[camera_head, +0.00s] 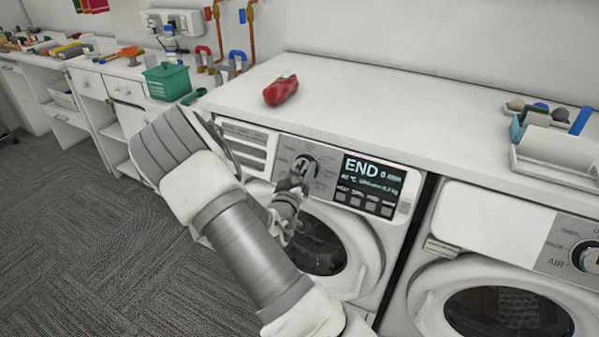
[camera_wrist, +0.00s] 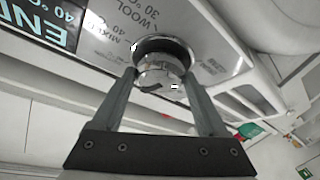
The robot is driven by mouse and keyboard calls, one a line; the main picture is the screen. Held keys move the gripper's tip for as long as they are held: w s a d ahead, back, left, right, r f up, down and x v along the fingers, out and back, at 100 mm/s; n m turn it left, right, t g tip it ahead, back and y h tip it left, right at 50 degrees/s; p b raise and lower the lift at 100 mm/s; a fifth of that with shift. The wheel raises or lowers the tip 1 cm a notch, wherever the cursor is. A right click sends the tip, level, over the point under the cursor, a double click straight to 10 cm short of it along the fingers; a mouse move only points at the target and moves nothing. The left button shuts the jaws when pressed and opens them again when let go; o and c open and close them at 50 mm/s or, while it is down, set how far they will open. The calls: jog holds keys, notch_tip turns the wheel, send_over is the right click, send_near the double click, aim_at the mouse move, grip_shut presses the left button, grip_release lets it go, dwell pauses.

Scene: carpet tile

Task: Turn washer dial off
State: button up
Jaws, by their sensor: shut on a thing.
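The washer (camera_head: 345,222) stands under the white counter, and its display (camera_head: 368,185) reads "END 0 min". Its round silver dial (camera_head: 303,163) is on the panel left of the display, partly hidden by my gripper (camera_head: 299,172). In the wrist view the dial (camera_wrist: 160,66) sits between the two fingertips of my gripper (camera_wrist: 161,76), which is shut on it. The exact setting that the dial points at cannot be made out. Part of the display also shows in the wrist view (camera_wrist: 45,22).
A second machine (camera_head: 500,265) with its own dial (camera_head: 587,256) stands at the right. On the counter (camera_head: 370,105) are a red object (camera_head: 281,90) and a white tray (camera_head: 555,155). A green basket (camera_head: 168,81) stands at the left. Carpet floor (camera_head: 75,220) is open at the left.

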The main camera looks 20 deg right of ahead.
jog(key=shift+s+n+y, duration=0.1)
jog(key=shift+n+y, duration=0.6)
jog(key=shift+n, duration=0.7)
jog(key=o, duration=1.3)
jog(key=shift+t, duration=0.3)
jog(key=shift+c, duration=0.2)
jog(key=p+v, duration=0.4)
jog(key=v, duration=1.3)
jog(key=shift+s+r, duration=0.2)
